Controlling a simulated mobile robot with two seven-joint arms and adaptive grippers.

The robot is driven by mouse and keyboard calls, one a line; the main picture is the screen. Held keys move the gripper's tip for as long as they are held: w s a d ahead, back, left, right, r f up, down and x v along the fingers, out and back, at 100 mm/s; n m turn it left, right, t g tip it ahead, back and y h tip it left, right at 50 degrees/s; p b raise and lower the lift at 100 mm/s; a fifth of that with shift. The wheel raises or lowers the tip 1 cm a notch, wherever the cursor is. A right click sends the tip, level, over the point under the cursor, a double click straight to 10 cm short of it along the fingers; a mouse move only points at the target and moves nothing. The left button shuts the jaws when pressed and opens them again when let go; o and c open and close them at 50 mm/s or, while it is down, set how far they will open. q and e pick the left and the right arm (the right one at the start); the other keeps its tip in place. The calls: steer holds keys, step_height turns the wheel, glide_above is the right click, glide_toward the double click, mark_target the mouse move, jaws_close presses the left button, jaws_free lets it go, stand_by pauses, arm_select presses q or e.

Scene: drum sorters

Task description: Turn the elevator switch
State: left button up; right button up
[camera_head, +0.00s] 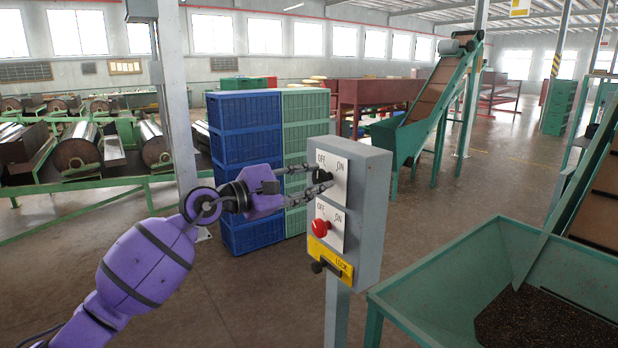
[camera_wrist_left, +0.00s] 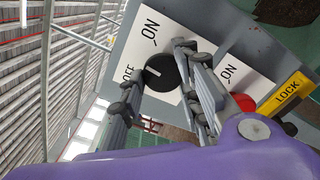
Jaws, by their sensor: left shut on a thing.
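A grey switch box (camera_head: 368,215) stands on a post. Its upper white plate, marked OFF and ON, carries a black rotary switch (camera_head: 322,175). Below it is a red knob (camera_head: 320,228) on a second OFF/ON plate, then a yellow LOCK label (camera_head: 331,256). My left gripper (camera_head: 322,182) reaches the upper plate from the left, its fingers shut on the black switch. In the left wrist view the round black switch (camera_wrist_left: 161,73) sits between the two fingers, with a pale mark on its face. The fingers partly hide it. My right gripper is not in view.
Blue crates (camera_head: 240,140) and light green crates (camera_head: 304,118) are stacked behind the box. A green hopper (camera_head: 440,280) with dark material stands at the right front. A green conveyor (camera_head: 440,95) rises further back. The floor around the post is clear.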

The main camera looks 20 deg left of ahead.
arm_select(q)
steer(key=n, duration=0.1)
steer(key=r+n, duration=0.1)
steer(key=n, duration=0.1)
steer(key=n+p, duration=0.1)
steer(key=shift+a+r+n, duration=0.25)
steer(key=shift+n, duration=0.05)
steer(key=n, duration=0.5)
steer(key=shift+w+f, duration=0.1)
steer(key=shift+f, duration=0.3)
steer(key=shift+n, duration=0.4)
steer(key=o, duration=1)
steer(key=shift+w+f, duration=0.1)
steer(key=shift+a+f, duration=0.15)
steer(key=shift+f, duration=0.1)
